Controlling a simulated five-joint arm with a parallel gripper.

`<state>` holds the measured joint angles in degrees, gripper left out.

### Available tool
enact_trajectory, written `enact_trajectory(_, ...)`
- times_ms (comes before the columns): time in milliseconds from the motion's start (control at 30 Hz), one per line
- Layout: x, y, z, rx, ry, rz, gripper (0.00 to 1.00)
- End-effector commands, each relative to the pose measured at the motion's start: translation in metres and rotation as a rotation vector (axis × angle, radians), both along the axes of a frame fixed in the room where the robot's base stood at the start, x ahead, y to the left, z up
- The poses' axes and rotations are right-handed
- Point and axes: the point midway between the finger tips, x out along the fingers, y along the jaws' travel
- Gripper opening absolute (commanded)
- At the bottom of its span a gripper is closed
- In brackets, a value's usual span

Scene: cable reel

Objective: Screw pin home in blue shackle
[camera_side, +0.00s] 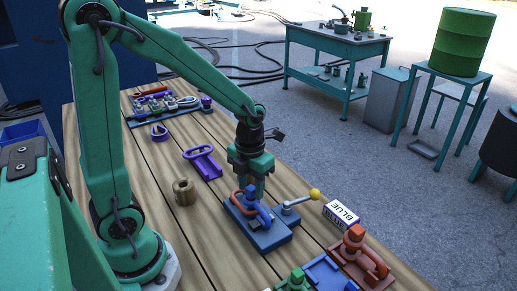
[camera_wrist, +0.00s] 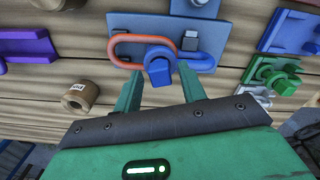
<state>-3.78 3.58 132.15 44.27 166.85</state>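The blue shackle (camera_wrist: 205,62) sits on a blue base plate (camera_side: 262,238), with an orange-red link (camera_wrist: 140,40) looped beside it. The blue pin's squarish head (camera_wrist: 158,72) faces my gripper in the wrist view. My gripper (camera_side: 256,194) points down over the plate in the side view. In the wrist view its two fingers are apart, one on each side of the pin head, with visible gaps. I cannot tell how deep the pin sits; its shank is hidden.
A lever with a yellow knob (camera_side: 314,194) and a BLUE sign (camera_side: 341,213) stand right of the shackle. A red shackle stand (camera_side: 358,255) and a green shackle (camera_side: 293,280) are nearer the front. A tan cylinder (camera_side: 184,192) and a purple shackle (camera_side: 204,163) lie to the left.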

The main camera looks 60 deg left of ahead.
Motion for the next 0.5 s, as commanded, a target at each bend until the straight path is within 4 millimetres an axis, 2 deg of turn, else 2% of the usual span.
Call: enact_trajectory(500, 0.0004, -0.0002, 0.0017, 0.000, -0.001, 0.000, 0.41)
